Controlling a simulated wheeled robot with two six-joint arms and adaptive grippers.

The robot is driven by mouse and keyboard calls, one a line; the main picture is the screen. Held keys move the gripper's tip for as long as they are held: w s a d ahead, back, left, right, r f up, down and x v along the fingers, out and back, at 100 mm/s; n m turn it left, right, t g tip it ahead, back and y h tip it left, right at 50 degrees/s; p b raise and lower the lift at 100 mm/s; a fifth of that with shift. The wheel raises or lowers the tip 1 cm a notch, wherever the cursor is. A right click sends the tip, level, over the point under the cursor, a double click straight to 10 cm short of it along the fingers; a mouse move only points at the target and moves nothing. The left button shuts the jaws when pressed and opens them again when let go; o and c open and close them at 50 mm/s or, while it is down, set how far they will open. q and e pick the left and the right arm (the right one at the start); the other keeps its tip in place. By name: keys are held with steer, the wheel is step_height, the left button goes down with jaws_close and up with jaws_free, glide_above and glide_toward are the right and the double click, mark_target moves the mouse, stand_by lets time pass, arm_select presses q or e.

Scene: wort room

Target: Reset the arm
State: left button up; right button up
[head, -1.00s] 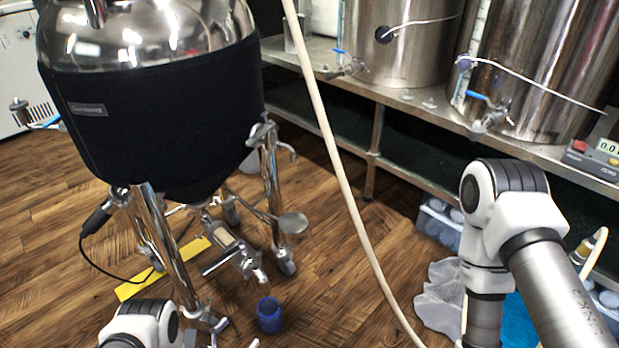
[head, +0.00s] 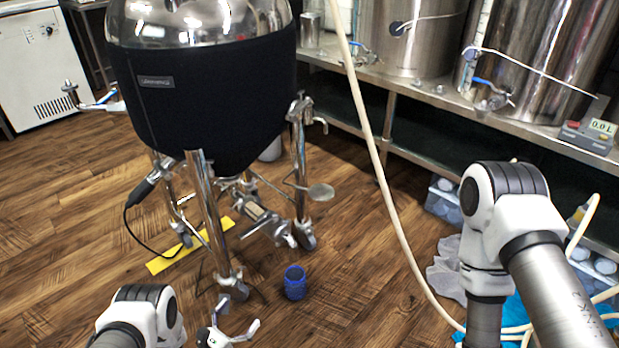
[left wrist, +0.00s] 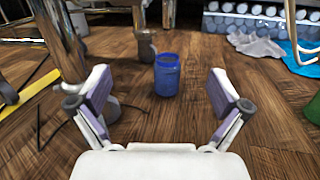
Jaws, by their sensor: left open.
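My left gripper (head: 232,333) is low at the bottom of the head view, by the front leg of the fermenter. In the left wrist view its two fingers (left wrist: 160,96) are spread open with nothing between the pads. A blue jar (head: 295,283) stands upright on the floor beyond the left gripper; it also shows ahead of the fingers in the left wrist view (left wrist: 167,76). My right arm comes in at the right of the head view, bent at a white joint. Its gripper is out of the frame.
A steel fermenter in a black jacket (head: 210,95) stands on metal legs at left. A yellow strip (head: 190,247) lies beneath it. A pale hose (head: 385,180) hangs across the middle. A steel shelf (head: 430,100) holds tanks behind. Wooden floor is clear at the far left.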

arm_select(q)
steer(key=d+r+m+g+h, duration=0.35)
steer(key=d+r, duration=0.25)
steer(key=r, duration=0.2)
steer(key=s+d+m+g+y+p, duration=0.3)
steer(key=s+m+g, duration=0.5)
steer(key=s+g, duration=0.95)
steer(key=s+a+m+y+b, duration=0.1)
steer(key=s+a+m+y, duration=1)
steer(key=s+a+m, duration=0.5)
steer(key=w+m+t, duration=0.1)
steer(key=w+t, duration=0.3)
steer(key=t, duration=0.1)
step_height(320, 180, up, 38)
steer(key=p, duration=3.7)
steer(key=shift+w+d+f+p, duration=0.2)
steer(key=shift+w+p, duration=0.1)
steer(key=shift+p, duration=0.1)
